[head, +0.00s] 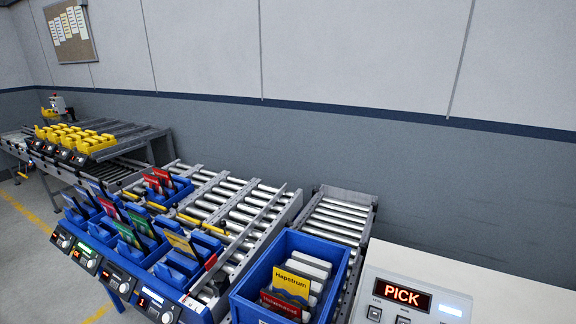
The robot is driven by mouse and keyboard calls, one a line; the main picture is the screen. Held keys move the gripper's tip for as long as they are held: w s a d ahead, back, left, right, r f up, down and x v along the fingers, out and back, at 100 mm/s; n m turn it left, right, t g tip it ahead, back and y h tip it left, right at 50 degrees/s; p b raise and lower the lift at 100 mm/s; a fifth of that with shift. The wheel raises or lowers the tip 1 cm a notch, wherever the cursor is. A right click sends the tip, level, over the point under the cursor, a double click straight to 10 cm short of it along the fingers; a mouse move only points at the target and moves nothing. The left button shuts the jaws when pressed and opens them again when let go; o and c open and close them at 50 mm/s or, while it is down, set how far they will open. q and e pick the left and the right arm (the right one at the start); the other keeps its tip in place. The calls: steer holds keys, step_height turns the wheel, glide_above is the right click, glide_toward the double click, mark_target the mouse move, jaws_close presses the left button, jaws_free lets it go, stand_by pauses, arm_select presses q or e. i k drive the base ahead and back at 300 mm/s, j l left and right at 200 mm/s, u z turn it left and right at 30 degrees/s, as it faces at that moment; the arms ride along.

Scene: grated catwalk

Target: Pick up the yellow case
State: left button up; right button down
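A yellow case (291,284) with the word "Hapstrum" stands tilted in the blue bin (250,278) at the front centre of the head view. A red case (281,305) stands in front of it and covers its lower part. Another yellow case (181,244) leans in a blue holder on the rack to the left. Neither of my grippers shows in the head view.
A white control box (410,290) with a lit "PICK" display is right of the bin. Roller conveyors (250,212) run behind the bin and holders. Several blue holders with coloured cases (130,235) stand left. Yellow bins (75,139) are on a far conveyor. A wall closes the back.

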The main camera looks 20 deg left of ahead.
mark_target(181, 244)
steer(key=u, duration=1.65)
steer(key=i+j, duration=0.3)
steer(key=j, duration=0.15)
